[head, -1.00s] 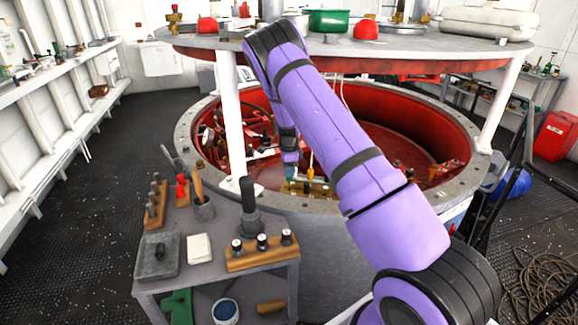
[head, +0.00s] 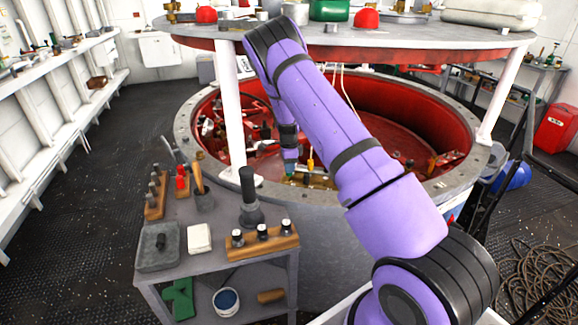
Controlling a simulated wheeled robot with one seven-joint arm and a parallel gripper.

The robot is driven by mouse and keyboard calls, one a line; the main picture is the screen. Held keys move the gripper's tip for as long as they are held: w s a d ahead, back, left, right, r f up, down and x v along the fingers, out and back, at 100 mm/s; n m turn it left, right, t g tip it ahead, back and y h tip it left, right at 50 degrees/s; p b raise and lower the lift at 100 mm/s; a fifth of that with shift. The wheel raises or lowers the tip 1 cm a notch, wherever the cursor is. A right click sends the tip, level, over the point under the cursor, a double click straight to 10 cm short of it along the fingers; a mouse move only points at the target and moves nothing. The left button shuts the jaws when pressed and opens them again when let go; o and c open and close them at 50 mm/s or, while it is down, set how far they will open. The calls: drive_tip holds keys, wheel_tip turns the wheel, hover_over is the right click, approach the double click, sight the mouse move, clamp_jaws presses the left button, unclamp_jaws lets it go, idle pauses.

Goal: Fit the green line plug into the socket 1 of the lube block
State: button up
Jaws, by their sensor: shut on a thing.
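My gripper (head: 290,162) is at the far end of the purple arm, pointing down inside the red-lined round well. It is small in the head view, and its fingers are hard to make out. A bit of green at its tip is the green line plug (head: 290,170), held in the gripper. The brass-coloured lube block (head: 318,181) lies just below and to the right, partly hidden by my arm. A yellow plug or line end (head: 311,164) stands at the block. I cannot make out socket 1 or whether the green plug touches it.
The well's grey flanged rim (head: 330,200) surrounds the block. A round table top (head: 400,42) on white posts (head: 229,110) stands over the well. A grey bench (head: 215,232) with tools and a wooden rack (head: 262,242) stands at the front left. Red pipework (head: 240,150) lies left of the gripper.

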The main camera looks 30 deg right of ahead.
drive_tip(key=shift+f, duration=1.3)
idle(0.8)
drive_tip(key=o, duration=1)
drive_tip(key=shift+r, duration=0.1)
wheel_tip(320, 180, up, 11)
drive_tip(key=shift+f, duration=0.15)
drive_tip(key=shift+s, duration=0.1)
